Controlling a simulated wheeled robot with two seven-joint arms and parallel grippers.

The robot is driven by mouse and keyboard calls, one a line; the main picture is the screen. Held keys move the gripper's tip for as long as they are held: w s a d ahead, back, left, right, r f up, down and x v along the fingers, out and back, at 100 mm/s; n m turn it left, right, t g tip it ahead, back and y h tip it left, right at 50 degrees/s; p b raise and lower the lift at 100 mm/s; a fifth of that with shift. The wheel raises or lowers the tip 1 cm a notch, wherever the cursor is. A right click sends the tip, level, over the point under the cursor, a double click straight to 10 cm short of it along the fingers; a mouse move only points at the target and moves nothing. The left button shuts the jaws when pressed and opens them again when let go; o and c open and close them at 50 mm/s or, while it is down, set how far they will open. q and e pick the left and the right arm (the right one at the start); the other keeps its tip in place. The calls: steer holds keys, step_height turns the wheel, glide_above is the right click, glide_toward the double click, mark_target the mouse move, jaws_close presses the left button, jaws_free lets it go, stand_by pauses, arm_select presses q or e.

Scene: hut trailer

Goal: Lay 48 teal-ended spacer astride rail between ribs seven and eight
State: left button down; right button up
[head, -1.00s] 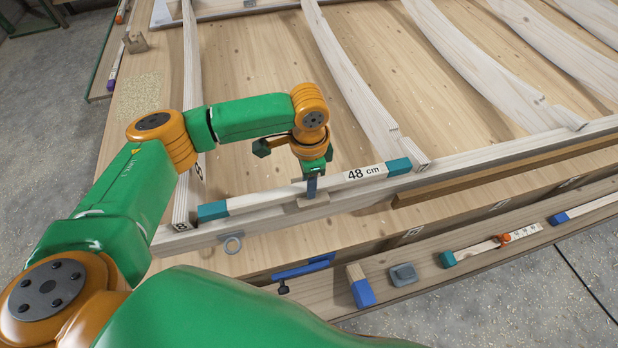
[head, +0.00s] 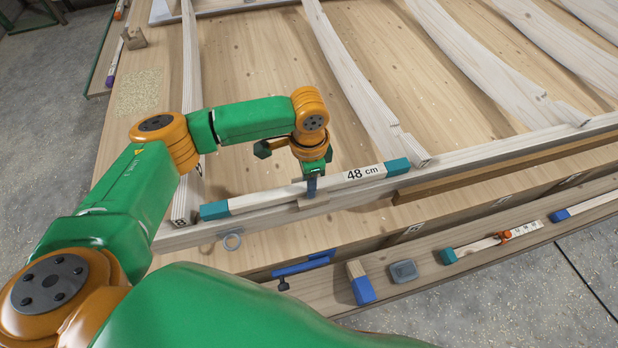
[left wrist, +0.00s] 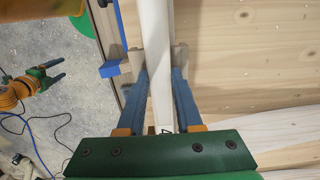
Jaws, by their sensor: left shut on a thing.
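The 48 cm spacer (head: 262,197) is a pale bar with teal ends and a small wooden crosspiece (head: 312,203) under its middle. My left gripper (head: 311,190) is shut on its middle; the blue fingers flank the pale bar in the left wrist view (left wrist: 155,45). The spacer runs along the pale rail (head: 290,215), between rib eight (head: 186,190) on the left and rib seven (head: 405,147) on the right. Its ends appear close to both ribs. I cannot tell whether it rests on the rail. My right gripper (left wrist: 52,75) appears open and empty at the left of the wrist view.
A front ledge holds a blue-ended block (head: 361,284), a grey square item (head: 403,271), a teal-ended stick (head: 470,248) and another blue-ended piece (head: 590,208). More curved ribs stand at right.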

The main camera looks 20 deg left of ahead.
arm_select(q)
steer(key=shift+f, duration=0.8)
stand_by(0.5)
steer(key=c, duration=0.5)
jaws_free()
step_height(320, 180, up, 7)
steer(key=shift+r+b, duration=0.1)
steer(key=shift+b, duration=0.45)
